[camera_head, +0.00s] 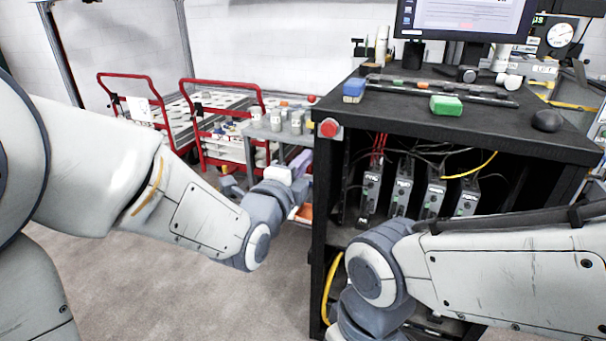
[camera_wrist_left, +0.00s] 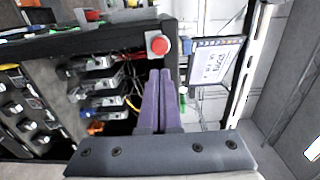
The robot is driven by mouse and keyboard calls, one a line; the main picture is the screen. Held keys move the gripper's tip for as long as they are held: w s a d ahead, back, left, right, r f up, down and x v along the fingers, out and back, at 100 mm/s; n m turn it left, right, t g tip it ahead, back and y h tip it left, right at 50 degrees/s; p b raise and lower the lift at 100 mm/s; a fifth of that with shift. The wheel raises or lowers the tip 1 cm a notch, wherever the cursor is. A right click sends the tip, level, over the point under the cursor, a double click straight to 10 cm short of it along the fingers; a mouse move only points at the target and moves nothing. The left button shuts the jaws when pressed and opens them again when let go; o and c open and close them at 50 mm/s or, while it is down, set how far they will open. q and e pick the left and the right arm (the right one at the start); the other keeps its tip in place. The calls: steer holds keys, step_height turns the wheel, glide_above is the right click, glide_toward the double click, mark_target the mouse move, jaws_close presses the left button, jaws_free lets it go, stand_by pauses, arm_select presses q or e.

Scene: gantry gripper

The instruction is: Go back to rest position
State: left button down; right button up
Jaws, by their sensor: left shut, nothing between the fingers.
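My left arm reaches in from the left in the head view. Its gripper (camera_head: 302,163) has purple fingers and is near the left front edge of the black cabinet (camera_head: 480,133), left of and below the red button (camera_head: 328,128). In the left wrist view the two purple fingers (camera_wrist_left: 159,74) lie together, shut and empty. They point toward the red button, which shows just beyond their tips (camera_wrist_left: 158,45). My right arm comes in from the right in front of the cabinet and bends downward. Its gripper is out of view.
Green (camera_head: 446,105) and blue (camera_head: 354,87) blocks, a mouse (camera_head: 547,120) and a monitor (camera_head: 464,18) are on the cabinet top. Grey modules with cables fill the open front. Red-framed carts (camera_head: 222,85) stand behind. The floor (camera_head: 150,285) at the lower left is clear.

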arm_select(q)
steer(key=shift+s, duration=0.1)
stand_by(0.3)
steer(key=s+d+f+n+g+p, duration=0.3)
steer(key=s+f+n+g+p, duration=0.4)
steer(key=s, duration=0.3)
steer(key=s+a+n+g+y+p, duration=0.1)
steer(key=s+a+n+g+y, duration=0.1)
steer(key=s+g, duration=0.3)
steer(key=s+a+n+g+y+p, duration=0.2)
steer(key=s+n+g, duration=0.3)
steer(key=s, duration=0.9)
steer(key=shift+a+r+n+y, duration=0.3)
steer(key=shift+a+r+y, duration=0.1)
steer(key=shift+a, duration=0.35)
